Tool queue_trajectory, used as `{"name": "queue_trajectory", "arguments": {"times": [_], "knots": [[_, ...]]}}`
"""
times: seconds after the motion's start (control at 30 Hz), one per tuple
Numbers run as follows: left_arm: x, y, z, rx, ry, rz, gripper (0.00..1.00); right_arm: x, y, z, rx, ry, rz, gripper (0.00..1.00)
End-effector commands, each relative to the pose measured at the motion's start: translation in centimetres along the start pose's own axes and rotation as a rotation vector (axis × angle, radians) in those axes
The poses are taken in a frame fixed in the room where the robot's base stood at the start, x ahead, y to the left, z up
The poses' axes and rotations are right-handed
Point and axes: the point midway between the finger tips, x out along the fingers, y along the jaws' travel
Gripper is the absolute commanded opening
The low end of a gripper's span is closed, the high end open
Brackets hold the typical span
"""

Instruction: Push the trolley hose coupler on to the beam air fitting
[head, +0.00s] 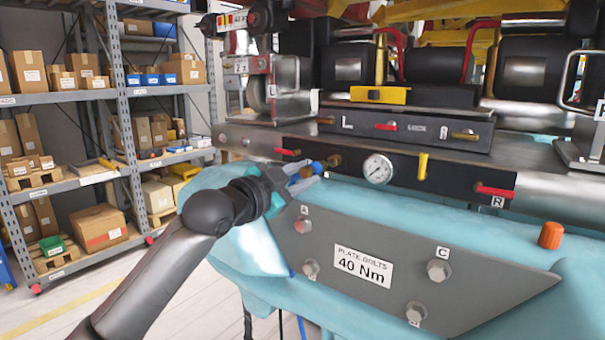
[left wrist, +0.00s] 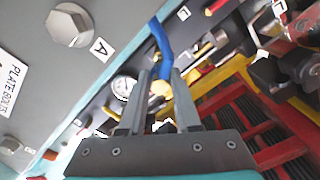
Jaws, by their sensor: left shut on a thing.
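My left gripper (head: 308,176) reaches in from the left, shut on the blue trolley hose coupler (head: 318,167), in front of the dark beam. The brass beam air fitting (head: 334,160) sticks out just right of the coupler, left of the gauge. The two look very close in line; I cannot tell whether they touch. In the left wrist view, my left gripper's fingers (left wrist: 161,78) flank the blue hose (left wrist: 160,38), which comes down from above. A round brass end (left wrist: 162,89) shows between the fingers. My right gripper is not in view.
A white pressure gauge (head: 378,169) sits right of the fitting. A red-handled valve (head: 287,152) is to its left, a yellow handle (head: 423,166) farther right. Below is a grey plate (head: 300,225) with several bolts. Shelves with boxes (head: 100,225) stand at left.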

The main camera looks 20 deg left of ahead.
Motion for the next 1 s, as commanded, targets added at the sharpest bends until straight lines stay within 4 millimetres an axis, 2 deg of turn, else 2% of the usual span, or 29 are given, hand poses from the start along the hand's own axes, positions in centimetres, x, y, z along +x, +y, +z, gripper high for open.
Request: {"name": "queue_trajectory", "arguments": {"times": [1.0], "knots": [[-0.02, -0.01, 0.04, 0.000, 0.000, -0.001, 0.00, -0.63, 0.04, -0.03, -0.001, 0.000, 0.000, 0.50]]}}
